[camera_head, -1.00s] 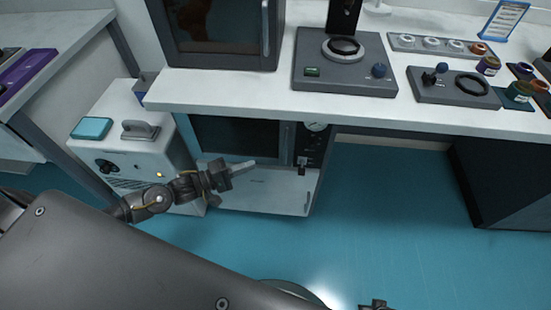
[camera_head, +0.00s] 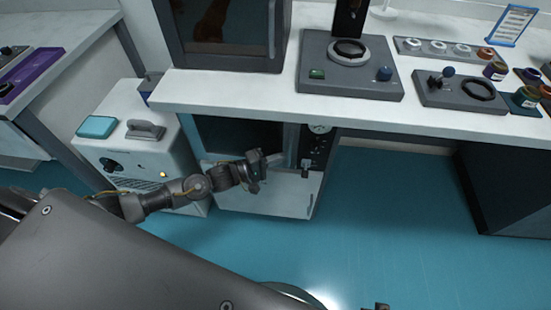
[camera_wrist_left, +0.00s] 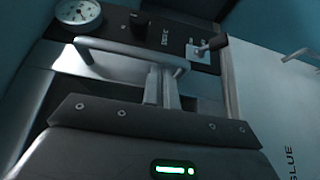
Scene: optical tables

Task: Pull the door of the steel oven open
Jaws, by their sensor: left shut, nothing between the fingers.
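The steel oven stands under the white bench, with its dark-windowed door (camera_head: 240,135) facing me; the door looks closed. A round gauge (camera_head: 319,127) and a black control panel (camera_head: 316,150) sit right of the door. The door handle (camera_wrist_left: 120,51) is a pale bar, clear in the left wrist view. My left gripper (camera_head: 277,159) is shut and empty in front of the door's right side. In the left wrist view its fingertips (camera_wrist_left: 162,80) are close to the handle bar; I cannot tell if they touch. A dark piece at the head view's bottom edge may be my right gripper (camera_head: 376,307).
A white cabinet front (camera_head: 275,194) is below the oven. A white box-shaped unit (camera_head: 145,155) stands at left. The bench top (camera_head: 240,90) overhangs the oven and carries a dark cabinet (camera_head: 225,35) and instruments. The blue floor (camera_head: 390,220) at right is clear.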

